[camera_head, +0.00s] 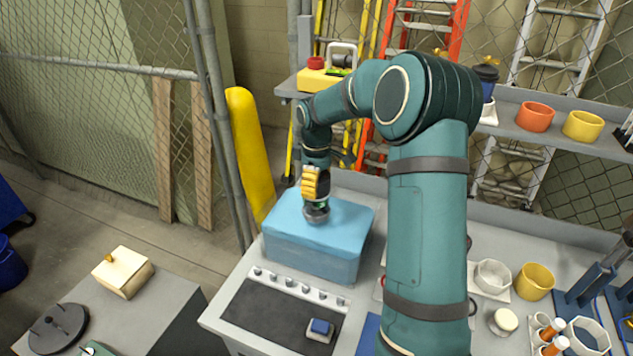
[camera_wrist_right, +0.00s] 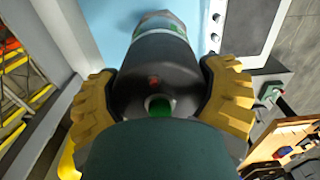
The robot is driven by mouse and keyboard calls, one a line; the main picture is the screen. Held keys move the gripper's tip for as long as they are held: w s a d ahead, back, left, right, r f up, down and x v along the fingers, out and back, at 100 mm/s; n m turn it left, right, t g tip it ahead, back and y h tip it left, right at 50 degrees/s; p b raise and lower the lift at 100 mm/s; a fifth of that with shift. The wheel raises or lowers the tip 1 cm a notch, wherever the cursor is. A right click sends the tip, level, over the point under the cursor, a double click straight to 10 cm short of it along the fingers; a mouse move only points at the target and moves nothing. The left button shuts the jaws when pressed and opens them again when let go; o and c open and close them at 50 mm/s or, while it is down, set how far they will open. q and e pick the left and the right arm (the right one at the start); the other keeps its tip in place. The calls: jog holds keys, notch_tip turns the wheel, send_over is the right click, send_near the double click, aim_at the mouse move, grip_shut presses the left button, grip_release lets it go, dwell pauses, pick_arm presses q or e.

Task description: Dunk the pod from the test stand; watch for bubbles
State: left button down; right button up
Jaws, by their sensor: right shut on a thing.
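My right gripper (camera_head: 313,186) reaches down over the light-blue tank (camera_head: 300,254) on the workbench. It is shut on the pod (camera_head: 316,213), whose grey lower end shows below the yellow fingers at the blue water surface (camera_head: 347,212). I cannot tell how deep the end sits in the water. In the wrist view the pod (camera_wrist_right: 160,62) is a dark, rounded cylinder between both yellow fingers, its paler end pointing at the blue surface (camera_wrist_right: 205,22). No bubbles can be made out. My left gripper is not in view.
A yellow bowl (camera_head: 534,281) and a white bowl (camera_head: 492,277) stand at right. A yellow post (camera_head: 248,150) rises behind left. A shelf holds an orange bowl (camera_head: 535,117).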

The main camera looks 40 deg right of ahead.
aim_at(316, 207)
jog(key=shift+f, duration=0.5)
jog(key=shift+f+b, duration=0.7)
jog(key=shift+f, duration=0.25)
jog(key=shift+f+b, duration=0.5)
jog(key=shift+f, duration=0.35)
jog(key=shift+f+b, duration=0.5)
jog(key=shift+f, duration=0.45)
jog(key=shift+f, duration=0.1)
jog(key=shift+f+b, duration=0.5)
jog(key=shift+f, duration=0.3)
